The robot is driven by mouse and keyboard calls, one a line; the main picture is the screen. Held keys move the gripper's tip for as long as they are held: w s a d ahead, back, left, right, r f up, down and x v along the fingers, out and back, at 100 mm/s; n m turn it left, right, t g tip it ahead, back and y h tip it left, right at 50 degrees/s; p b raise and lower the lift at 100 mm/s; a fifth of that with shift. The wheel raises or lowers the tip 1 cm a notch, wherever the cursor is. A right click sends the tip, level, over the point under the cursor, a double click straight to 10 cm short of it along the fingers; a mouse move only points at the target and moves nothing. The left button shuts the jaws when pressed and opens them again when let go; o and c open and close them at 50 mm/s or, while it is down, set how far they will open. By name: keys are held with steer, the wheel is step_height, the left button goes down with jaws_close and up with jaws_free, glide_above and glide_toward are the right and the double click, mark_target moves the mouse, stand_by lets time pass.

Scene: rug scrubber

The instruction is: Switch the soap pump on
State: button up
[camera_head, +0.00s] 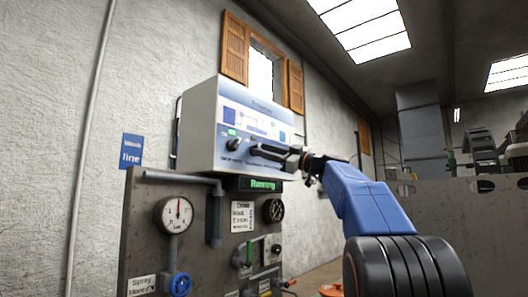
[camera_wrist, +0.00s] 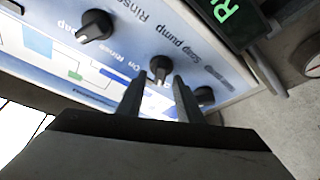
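A white and blue control box (camera_head: 203,120) hangs on the wall in the head view. In the wrist view its panel is tilted and shows a row of black knobs. The soap pump knob (camera_wrist: 160,68), beside its printed label, lies between the tips of my gripper (camera_wrist: 158,82). The fingers are apart, one on each side of the knob in the picture; I cannot tell whether they touch it.
A green display (camera_head: 263,185) reading "Running" sits below the box. A pressure gauge (camera_head: 175,214) and a blue valve wheel (camera_head: 180,284) are at lower left.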

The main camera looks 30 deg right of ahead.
steer(key=shift+w+a+r, duration=0.1)
steer(key=shift+w+a, duration=0.05)
steer(key=shift+w, duration=0.1)
steer(key=shift+c, duration=0.4)
jaws_close()
steer(key=shift+m, duration=0.3)
steer(key=m+t+h, duration=0.1)
steer(key=m+h, duration=0.2)
steer(key=m, duration=0.2)
steer(key=m+t+h, duration=0.1)
steer(key=m+h, duration=0.1)
steer(key=m, duration=0.4)
steer(key=m+t+h, duration=0.1)
steer(key=m+h, duration=0.2)
steer(key=m, duration=0.2)
steer(key=shift+a+m+h, duration=0.15)
steer(key=shift+m+h, duration=0.15)
steer(key=shift+m, duration=0.1)
